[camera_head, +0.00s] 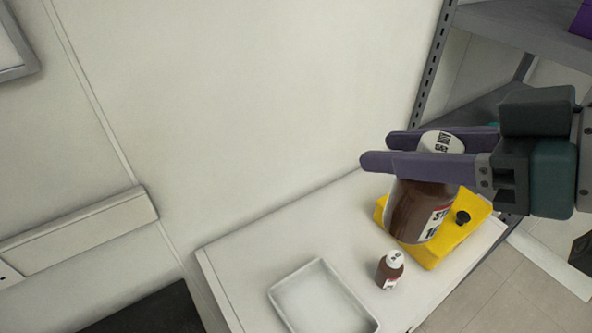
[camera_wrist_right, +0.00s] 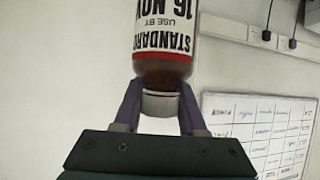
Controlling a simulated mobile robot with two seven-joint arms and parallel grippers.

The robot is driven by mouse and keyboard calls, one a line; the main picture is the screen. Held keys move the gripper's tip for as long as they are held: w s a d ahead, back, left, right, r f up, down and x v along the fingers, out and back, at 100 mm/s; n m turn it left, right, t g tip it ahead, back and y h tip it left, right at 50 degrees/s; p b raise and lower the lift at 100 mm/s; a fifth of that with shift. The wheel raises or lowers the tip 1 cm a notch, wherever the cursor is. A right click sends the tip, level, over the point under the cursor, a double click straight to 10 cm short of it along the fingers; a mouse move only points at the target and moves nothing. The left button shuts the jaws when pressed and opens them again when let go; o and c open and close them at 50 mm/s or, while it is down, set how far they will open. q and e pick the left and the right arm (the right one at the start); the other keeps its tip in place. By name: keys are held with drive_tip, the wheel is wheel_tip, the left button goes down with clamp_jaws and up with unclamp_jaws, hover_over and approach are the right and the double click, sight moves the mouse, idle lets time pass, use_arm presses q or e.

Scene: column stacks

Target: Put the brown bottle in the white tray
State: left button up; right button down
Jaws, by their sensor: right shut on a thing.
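My right gripper (camera_head: 378,150) is shut on a large brown bottle (camera_head: 415,212) with a white cap and a white and red label, holding it near the top. The bottle is slightly tilted in the head view and looks raised above the white table. In the right wrist view the gripper's fingers (camera_wrist_right: 160,98) are on either side of the neck and cap, and the bottle's label (camera_wrist_right: 165,42) appears upside down. The white tray (camera_head: 318,298) lies empty on the table, left of and below the bottle in the picture. My left gripper is not in view.
A small brown bottle (camera_head: 387,275) with a white cap stands right of the tray. A yellow object (camera_head: 444,250) with a black knob sits behind the held bottle. The white table (camera_head: 240,265) meets a wall behind. A grey shelf rack (camera_head: 520,27) stands at the right.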

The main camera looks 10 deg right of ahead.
use_arm(q)
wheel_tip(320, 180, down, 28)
drive_tip(key=b, duration=2.4)
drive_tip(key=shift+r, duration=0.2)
use_arm(e)
drive_tip(key=shift+w+a+f+m+t+h, duration=0.3)
drive_tip(key=shift+w+a+f+m+h, duration=0.5)
drive_tip(key=shift+f, duration=5.55)
drive_tip(key=shift+w+a+f+m+t+h, duration=0.4)
drive_tip(key=shift+w+f+m+h, duration=0.7)
drive_tip(key=shift+f, duration=5.3)
drive_tip(key=shift+w+a+f+m+t+h, duration=0.2)
drive_tip(key=shift+w+a+f+m+h, duration=0.75)
drive_tip(key=shift+f, duration=5.4)
use_arm(q)
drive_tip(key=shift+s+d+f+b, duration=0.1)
drive_tip(key=shift+b, duration=0.2)
use_arm(e)
drive_tip(key=shift+w+d+f+n+y, duration=0.1)
drive_tip(key=shift+w+d+n+y, duration=0.15)
drive_tip(key=shift+w+n+y, duration=0.15)
drive_tip(key=shift+c, duration=2.4)
unclamp_jaws()
